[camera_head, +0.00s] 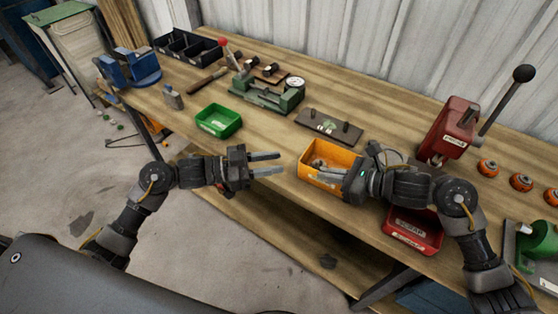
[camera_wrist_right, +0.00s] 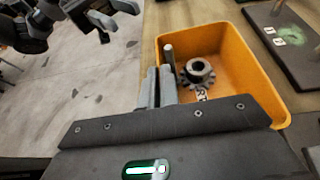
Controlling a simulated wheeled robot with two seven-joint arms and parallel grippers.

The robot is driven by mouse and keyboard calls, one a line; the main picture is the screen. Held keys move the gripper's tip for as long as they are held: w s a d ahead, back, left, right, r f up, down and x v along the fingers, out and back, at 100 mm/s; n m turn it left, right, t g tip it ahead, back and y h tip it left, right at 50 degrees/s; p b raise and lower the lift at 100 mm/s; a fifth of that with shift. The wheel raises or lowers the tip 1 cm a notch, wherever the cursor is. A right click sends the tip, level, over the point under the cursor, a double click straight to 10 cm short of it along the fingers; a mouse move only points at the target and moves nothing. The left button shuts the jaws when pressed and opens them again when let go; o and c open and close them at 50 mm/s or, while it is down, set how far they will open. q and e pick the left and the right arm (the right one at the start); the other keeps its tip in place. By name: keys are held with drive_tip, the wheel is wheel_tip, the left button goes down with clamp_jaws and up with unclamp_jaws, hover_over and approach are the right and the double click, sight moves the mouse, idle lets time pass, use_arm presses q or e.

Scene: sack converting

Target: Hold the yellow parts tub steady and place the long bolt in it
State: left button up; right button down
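The yellow parts tub (camera_head: 340,155) sits on the bench near its front edge; it also fills the middle of the right wrist view (camera_wrist_right: 262,85). My right gripper (camera_head: 356,182) is at the tub's near right side, its fingers (camera_wrist_right: 158,88) close together and seemingly pinching the tub's wall. A grey rod, which looks like the long bolt (camera_wrist_right: 170,56), stands tilted inside the tub by the wall. A toothed metal part (camera_wrist_right: 188,78) lies beside it. My left gripper (camera_head: 268,164) is open and empty, left of the tub and apart from it.
A green tub (camera_head: 219,121) stands to the left and a dark plate with pegs (camera_head: 328,126) behind. A red bin (camera_head: 415,232) sits at the right front, below a red lever press (camera_head: 450,128). Bare bench lies between the green and yellow tubs.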

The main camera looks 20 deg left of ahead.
drive_tip(key=c, duration=1.6)
unclamp_jaws()
drive_tip(key=shift+o, duration=0.2)
